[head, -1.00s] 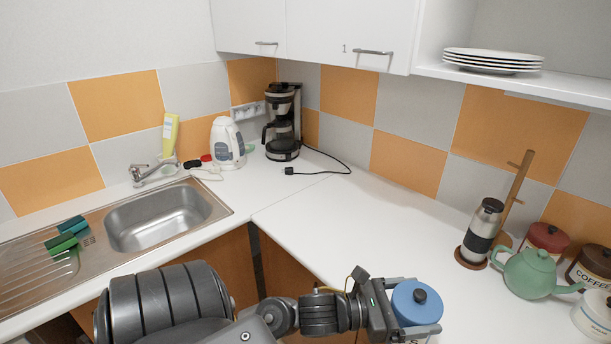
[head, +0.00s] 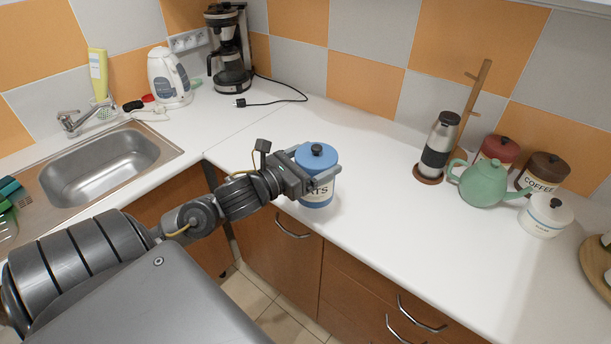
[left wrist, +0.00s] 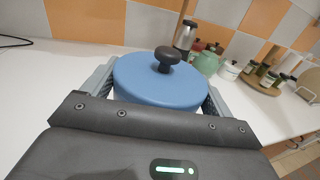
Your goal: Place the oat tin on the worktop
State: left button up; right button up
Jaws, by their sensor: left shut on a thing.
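In the left wrist view the blue lid (left wrist: 160,82) fills the space between the fingers, and the tin's lower part is hidden. My right gripper is not in view.
To the right stand a steel grinder (head: 440,145), a green teapot (head: 484,184), a red-lidded tin (head: 497,150), a coffee tin (head: 541,172) and a white tin (head: 546,214). A coffee maker (head: 230,50) and kettle (head: 168,76) stand at the back left. The middle worktop is clear.

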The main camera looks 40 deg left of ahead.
pick_arm(q)
jog(key=shift+w+a+r+n+y+b, duration=1.2)
jog(key=shift+a+r+y+b, duration=1.25)
jog(key=shift+a, duration=1.65)
jog(key=w+a+f+p, duration=0.3)
jog(key=w+a+f, duration=0.4)
jog(key=w+f, duration=0.2)
jog(key=shift+w+a+f+h, duration=0.15)
jog(key=shift+a+f+h, duration=0.15)
jog(key=shift+f, duration=0.65)
jog(key=shift+f, duration=0.1)
jog(key=o, duration=1.8)
jog(key=shift+d+f, duration=0.1)
jog(key=shift+c, duration=0.2)
